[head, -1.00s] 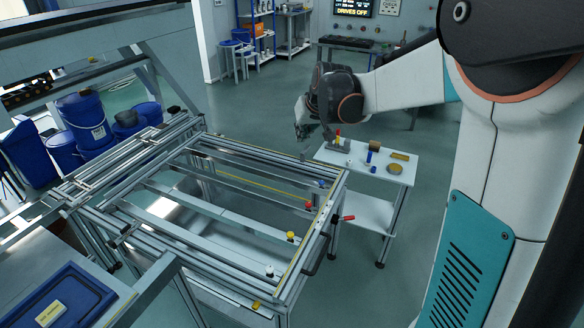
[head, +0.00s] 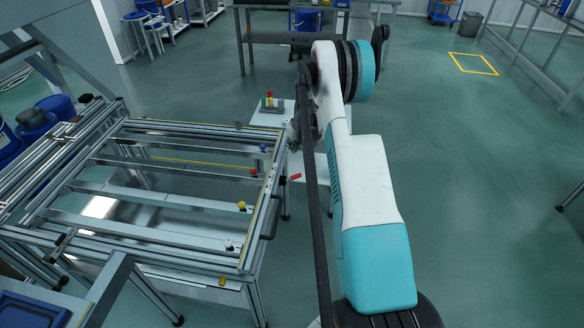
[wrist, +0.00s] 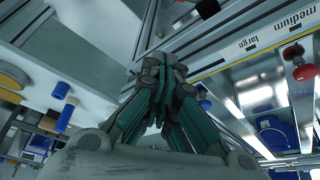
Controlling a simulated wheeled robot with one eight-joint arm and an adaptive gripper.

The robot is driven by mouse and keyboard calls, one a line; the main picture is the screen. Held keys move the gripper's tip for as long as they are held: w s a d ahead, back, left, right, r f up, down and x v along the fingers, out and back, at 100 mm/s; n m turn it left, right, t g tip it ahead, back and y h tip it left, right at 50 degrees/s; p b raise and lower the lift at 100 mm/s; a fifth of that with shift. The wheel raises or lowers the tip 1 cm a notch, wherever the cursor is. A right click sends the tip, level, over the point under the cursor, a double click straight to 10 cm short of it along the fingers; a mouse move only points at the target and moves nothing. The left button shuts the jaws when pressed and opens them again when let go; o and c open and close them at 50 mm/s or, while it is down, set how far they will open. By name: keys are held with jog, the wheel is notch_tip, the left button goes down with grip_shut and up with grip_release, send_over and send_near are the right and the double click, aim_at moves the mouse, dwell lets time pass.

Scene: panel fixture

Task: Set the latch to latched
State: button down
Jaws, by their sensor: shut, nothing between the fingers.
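A small red-handled lever (head: 290,177), which looks like the latch, sticks out to the right from the right side of the aluminium panel frame (head: 262,205). Whether it is latched is too small to tell. My gripper (head: 293,137) is beyond the lever, near the frame's far right corner, apart from the lever and partly hidden by my arm. In the wrist view the fingers of my gripper (wrist: 160,75) are together and empty.
A white side table (head: 270,117) with small coloured parts stands just behind the frame's right corner. Red (head: 253,172), yellow (head: 241,206), white (head: 229,245) and blue knobs line the frame's right side. A black handle (head: 271,222) juts out nearer.

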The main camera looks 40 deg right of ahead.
aim_at(294, 178)
notch_tip(294, 178, down, 12)
jog(key=b, duration=0.5)
jog(key=shift+d+f+b, duration=0.25)
jog(key=shift+d+b, duration=0.05)
